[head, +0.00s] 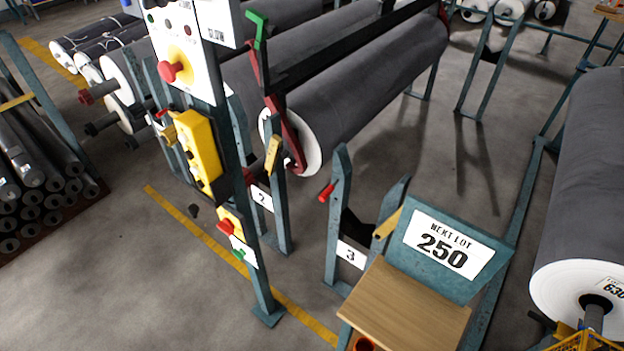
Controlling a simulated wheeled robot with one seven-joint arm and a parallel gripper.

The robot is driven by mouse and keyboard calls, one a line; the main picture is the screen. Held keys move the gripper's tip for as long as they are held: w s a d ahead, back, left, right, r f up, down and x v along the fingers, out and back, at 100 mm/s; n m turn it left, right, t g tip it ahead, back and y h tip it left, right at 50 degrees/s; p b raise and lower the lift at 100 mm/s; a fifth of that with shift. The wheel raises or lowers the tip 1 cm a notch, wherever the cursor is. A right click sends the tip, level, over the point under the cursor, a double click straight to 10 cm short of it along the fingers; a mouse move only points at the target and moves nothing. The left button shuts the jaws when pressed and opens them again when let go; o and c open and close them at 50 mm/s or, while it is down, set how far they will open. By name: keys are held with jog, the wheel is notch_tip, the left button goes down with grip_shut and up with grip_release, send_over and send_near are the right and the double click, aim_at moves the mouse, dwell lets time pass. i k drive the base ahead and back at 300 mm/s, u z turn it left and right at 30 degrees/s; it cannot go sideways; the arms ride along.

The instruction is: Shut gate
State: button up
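No part in view is marked as a gate. A dark red curved arm (270,98) with a green handle (258,29) at its top stands at the near end of a large grey roll (350,85). A long black bar (345,45) runs back from this arm above the roll. This may be the gate, but I cannot tell how far open it is. Teal uprights marked 2 (262,198) and 3 (351,254) stand in front, with a gap between them. My gripper is not in view.
A teal control post (240,160) with red buttons and a yellow box (198,150) stands left of centre. A wooden-topped desk (410,308) with a "Next lot 250" sign is nearer. Another roll (590,200) is at right.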

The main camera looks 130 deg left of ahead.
aim_at(276, 142)
jog(key=i, duration=0.3)
jog(key=u, duration=4.5)
jog(key=i, duration=0.5)
jog(key=u, duration=2)
jog(key=i, duration=1.6)
jog(key=z, duration=2.75)
